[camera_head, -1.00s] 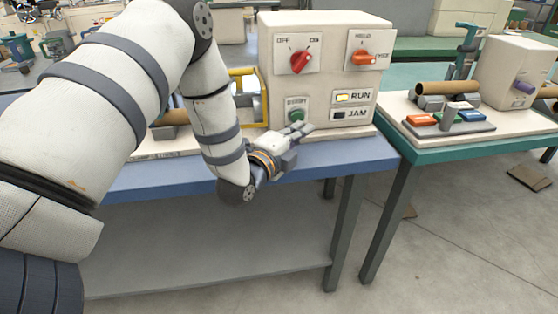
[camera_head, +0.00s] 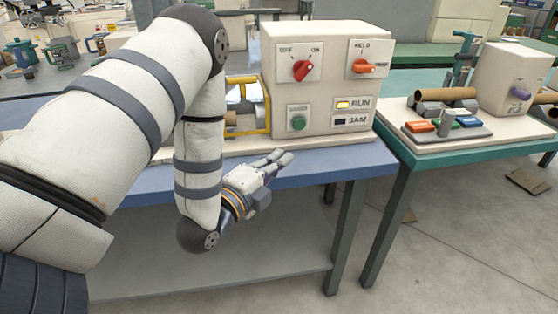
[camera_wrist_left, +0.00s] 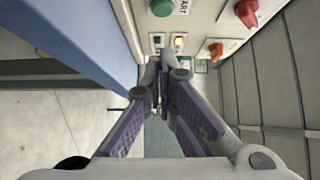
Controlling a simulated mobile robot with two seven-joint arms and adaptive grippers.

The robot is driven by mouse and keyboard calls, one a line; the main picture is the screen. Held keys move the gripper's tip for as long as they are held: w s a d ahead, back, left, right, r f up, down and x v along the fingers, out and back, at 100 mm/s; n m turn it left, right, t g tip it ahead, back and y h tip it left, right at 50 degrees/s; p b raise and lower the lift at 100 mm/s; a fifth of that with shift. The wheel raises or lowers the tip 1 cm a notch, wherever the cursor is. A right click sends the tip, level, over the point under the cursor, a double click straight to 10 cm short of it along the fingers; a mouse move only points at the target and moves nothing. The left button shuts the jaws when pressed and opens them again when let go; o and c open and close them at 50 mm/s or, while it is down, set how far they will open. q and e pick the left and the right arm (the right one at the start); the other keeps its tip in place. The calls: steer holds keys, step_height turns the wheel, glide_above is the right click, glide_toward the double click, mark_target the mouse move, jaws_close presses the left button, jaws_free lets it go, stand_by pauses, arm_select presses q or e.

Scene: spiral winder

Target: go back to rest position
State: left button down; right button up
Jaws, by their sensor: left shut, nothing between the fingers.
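My left gripper (camera_head: 277,160) is shut and empty. In the head view it hangs just in front of the spiral winder's control box (camera_head: 340,125), below the green start button (camera_head: 297,123) and apart from it. In the left wrist view the closed fingers (camera_wrist_left: 163,85) point past the panel, with the green button (camera_wrist_left: 162,7) at the top. On the box are a red off/on knob (camera_head: 302,69), an orange selector (camera_head: 364,68), a lit yellow RUN lamp (camera_head: 343,103) and a dark JAM lamp (camera_head: 340,122). My right gripper is out of view.
The blue bench (camera_head: 330,163) carries the box and a yellow-framed guard (camera_head: 267,105). A green-edged table (camera_head: 440,157) to the right holds cardboard tubes, colored buttons and another cream box (camera_head: 513,77). The floor in front (camera_head: 450,250) is clear.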

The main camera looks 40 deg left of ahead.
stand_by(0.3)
arm_select(q)
steer(key=s+d+f+n+g, duration=0.35)
steer(key=s+f, duration=0.25)
steer(key=f, duration=0.2)
steer(key=s+d+f+n+g+h, duration=0.1)
steer(key=s+d+f+n+g, duration=0.1)
steer(key=s+f+n+g, duration=0.35)
steer(key=s+d+f+n+g, duration=0.2)
steer(key=s+f+g, duration=0.2)
steer(key=s+f, duration=0.4)
steer(key=s+d+f+n+g, duration=0.1)
steer(key=s+f+n+g, duration=0.1)
steer(key=s, duration=0.7)
steer(key=s+d+f+n+g, duration=0.1)
steer(key=s+n+g, duration=0.3)
steer(key=s, duration=0.5)
steer(key=shift+d+f+n+g, duration=0.35)
steer(key=shift+d+g, duration=0.25)
steer(key=shift+g, duration=0.2)
steer(key=shift+w, duration=0.15)
